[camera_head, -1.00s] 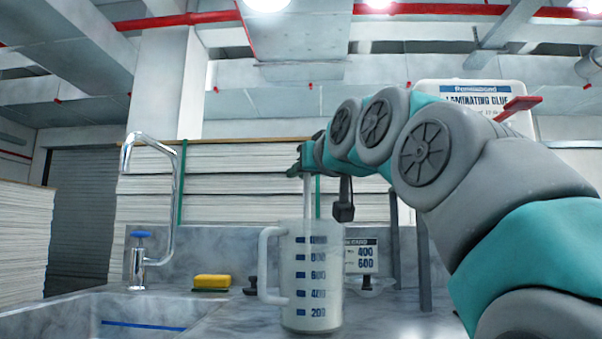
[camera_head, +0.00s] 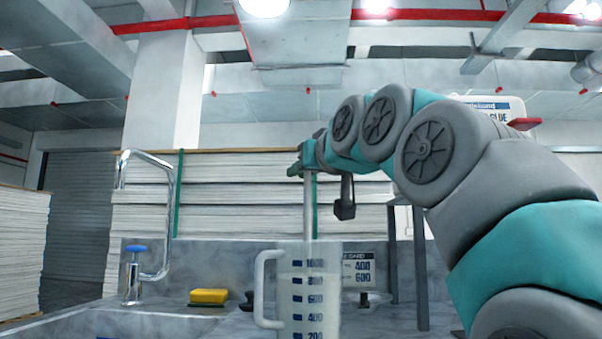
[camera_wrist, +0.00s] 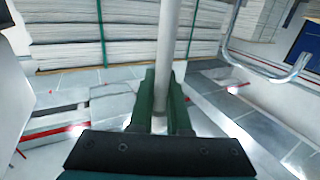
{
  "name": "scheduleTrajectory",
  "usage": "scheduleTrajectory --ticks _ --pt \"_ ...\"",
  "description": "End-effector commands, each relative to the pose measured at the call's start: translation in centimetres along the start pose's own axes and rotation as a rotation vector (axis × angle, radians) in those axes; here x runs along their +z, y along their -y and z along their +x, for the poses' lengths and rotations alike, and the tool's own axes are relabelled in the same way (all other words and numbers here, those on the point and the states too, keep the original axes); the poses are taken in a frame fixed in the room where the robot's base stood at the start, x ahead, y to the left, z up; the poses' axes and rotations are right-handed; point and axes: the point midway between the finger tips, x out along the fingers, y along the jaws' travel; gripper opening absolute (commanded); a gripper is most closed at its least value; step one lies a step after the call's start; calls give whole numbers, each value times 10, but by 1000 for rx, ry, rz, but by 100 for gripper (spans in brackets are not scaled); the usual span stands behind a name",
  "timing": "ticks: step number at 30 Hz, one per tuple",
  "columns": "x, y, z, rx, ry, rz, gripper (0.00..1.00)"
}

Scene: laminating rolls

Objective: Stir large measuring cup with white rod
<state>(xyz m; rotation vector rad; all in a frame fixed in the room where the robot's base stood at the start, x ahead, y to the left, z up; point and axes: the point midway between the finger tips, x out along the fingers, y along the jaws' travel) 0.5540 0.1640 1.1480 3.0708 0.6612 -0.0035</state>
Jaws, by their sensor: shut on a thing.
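The large measuring cup (camera_head: 308,297) is translucent white with blue marks and a handle on its left. It stands upright on the counter, its base below the picture's lower edge in the head view. The white rod (camera_head: 307,210) hangs near vertical from my gripper (camera_head: 299,171), and its lower part passes behind or into the cup's rim. My gripper is shut on the rod. In the wrist view the green fingers (camera_wrist: 160,100) close around the white rod (camera_wrist: 168,45). The rod's lower tip is hidden.
A sink with a chrome tap (camera_head: 150,215) is at left. A yellow sponge (camera_head: 208,296) lies between tap and cup. A label card (camera_head: 360,268) and grey posts (camera_head: 421,270) stand behind and right of the cup. Stacked sheets (camera_head: 240,195) fill the back.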

Motion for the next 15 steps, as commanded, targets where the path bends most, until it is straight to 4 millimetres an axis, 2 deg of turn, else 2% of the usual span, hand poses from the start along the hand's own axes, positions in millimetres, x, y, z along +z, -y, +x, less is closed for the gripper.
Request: scheduleTrajectory --ticks 1,15 --pt "-8 0 0 0 -1 0 0" --pt "-48 0 0 1 -4 0 0"
